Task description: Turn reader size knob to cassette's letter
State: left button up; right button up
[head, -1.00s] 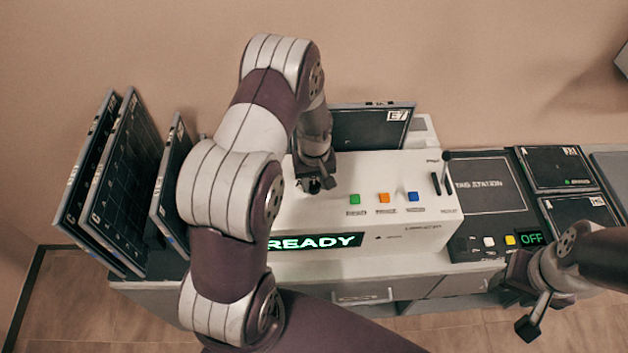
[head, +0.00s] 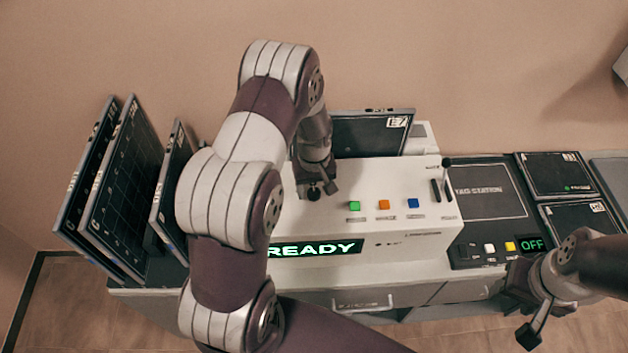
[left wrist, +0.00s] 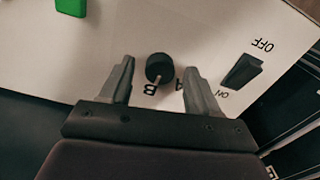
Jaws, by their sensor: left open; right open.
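The size knob (left wrist: 160,68) is a small black round knob on the white reader (head: 400,170). In the left wrist view, the letters B and A show beside it, A partly hidden by a finger. A thin pale mark on the knob points toward the B side. My left gripper (head: 316,190) is open, with its fingers (left wrist: 160,76) on either side of the knob and gaps showing. A dark cassette (head: 365,132) stands at the back of the reader; its corner label seems to read E7. My right gripper (head: 520,305) is open and away at the right front.
The reader has green (head: 354,205), orange (head: 384,204) and blue (head: 413,203) buttons and a READY display (head: 318,248). An ON/OFF rocker switch (left wrist: 243,71) sits near the knob. Several panels (head: 125,175) stand at left; a tag station (head: 487,190) is at right.

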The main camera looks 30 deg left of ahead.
aim_at(314, 192)
pick_arm(q)
notch_tip(314, 192, up, 12)
jog(key=b, duration=0.2)
jog(key=shift+b, duration=0.3)
jog(key=shift+r, duration=0.1)
jog(key=s+d+m+b, duration=0.1)
jog(key=s+d+m, duration=0.3)
jog(key=s, duration=0.2)
jog(key=s+d+m+t, duration=0.1)
jog(key=s+d+m, duration=0.3)
jog(key=s, duration=0.3)
jog(key=shift+s+f+b, duration=0.2)
jog(key=shift+f+b, duration=0.05)
jog(key=shift+b, duration=0.1)
jog(key=shift+s+d, duration=0.1)
jog(key=shift+s, duration=0.05)
